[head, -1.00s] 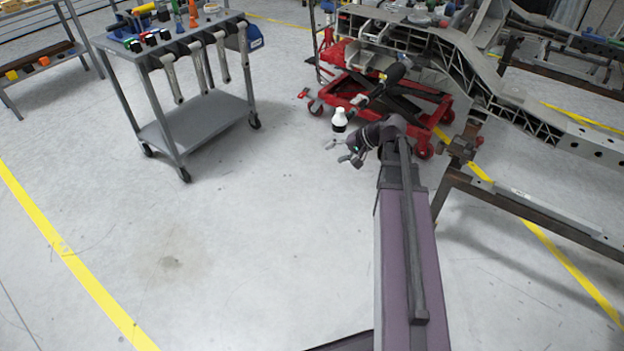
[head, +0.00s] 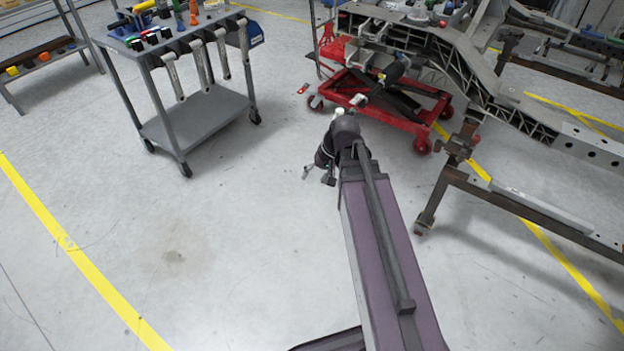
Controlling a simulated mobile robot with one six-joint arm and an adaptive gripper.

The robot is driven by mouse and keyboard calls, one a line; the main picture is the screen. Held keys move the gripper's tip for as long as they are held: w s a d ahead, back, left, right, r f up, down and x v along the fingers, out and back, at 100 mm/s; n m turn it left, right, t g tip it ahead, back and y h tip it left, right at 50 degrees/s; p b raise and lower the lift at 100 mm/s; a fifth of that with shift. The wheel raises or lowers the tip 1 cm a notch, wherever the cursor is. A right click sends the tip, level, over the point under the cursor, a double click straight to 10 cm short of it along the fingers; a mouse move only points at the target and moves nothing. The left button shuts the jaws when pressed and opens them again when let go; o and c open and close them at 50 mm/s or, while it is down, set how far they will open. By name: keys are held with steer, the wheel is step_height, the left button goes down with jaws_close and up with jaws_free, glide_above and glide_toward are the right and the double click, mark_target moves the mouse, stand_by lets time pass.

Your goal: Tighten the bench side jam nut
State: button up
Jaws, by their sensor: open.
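The chassis (head: 450,45) stands at the upper right, its front end over a red lift. I cannot make out the jam nut at this size. A dark cylindrical part (head: 396,70) with a pale end shows at the chassis's near end, above the lift. Several grey wrenches (head: 173,78) hang from the near side of the tool cart at the upper left. My gripper (head: 317,174) is open and empty, low over the floor between the cart and the lift. It is clear of both. My arm reaches up from the bottom of the view.
The grey tool cart (head: 205,117) carries several small tools on top. The red lift (head: 385,102) and a steel stand (head: 530,208) bound the right. The floor at left is free, with a yellow line (head: 68,243).

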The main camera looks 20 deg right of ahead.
steer(key=shift+s+a+r+n+g+h+p, duration=0.1)
steer(key=shift+s+a+n+g+h+p, duration=0.15)
steer(key=shift+s+a+h, duration=0.25)
steer(key=shift+s+a+r+n+g+h+p, duration=0.15)
steer(key=shift+s+a+h+p, duration=0.15)
steer(key=shift+s, duration=0.3)
steer(key=shift+f, duration=0.1)
steer(key=s+a+n+h, duration=0.2)
steer(key=s+h, duration=0.1)
steer(key=s, duration=0.1)
step_height(320, 180, up, 22)
steer(key=p, duration=2.2)
steer(key=shift+w+g+p, duration=0.2)
steer(key=shift+g+p, duration=0.1)
steer(key=shift+p, duration=0.05)
steer(key=shift+d, duration=0.1)
